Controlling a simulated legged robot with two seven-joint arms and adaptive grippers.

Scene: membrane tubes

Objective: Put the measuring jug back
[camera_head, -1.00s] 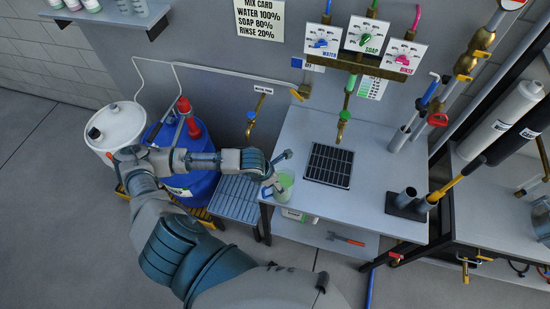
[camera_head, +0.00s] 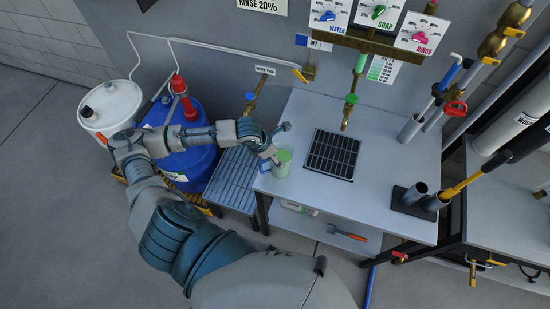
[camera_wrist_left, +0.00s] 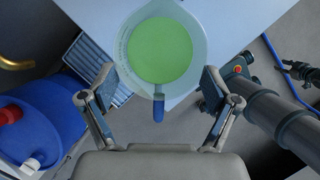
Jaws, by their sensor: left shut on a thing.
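The measuring jug (camera_head: 283,163) is a pale, clear vessel with green liquid in it and a blue handle. In the head view it is at the left edge of the grey worktable (camera_head: 300,205). My left gripper (camera_head: 272,158) is at its handle side. In the left wrist view the jug (camera_wrist_left: 160,50) is seen from above, with its blue handle (camera_wrist_left: 158,106) between the two fingers of my left gripper (camera_wrist_left: 158,90), which is shut on it. Whether the jug touches the tabletop is unclear. My right gripper is not in view.
A black drain grid (camera_head: 333,155) lies right of the jug, below a brass tap (camera_head: 347,112). A slatted blue-grey stand (camera_head: 233,180), blue drum (camera_head: 190,165) and white drum (camera_head: 110,105) are at left. The front middle of the tabletop is clear.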

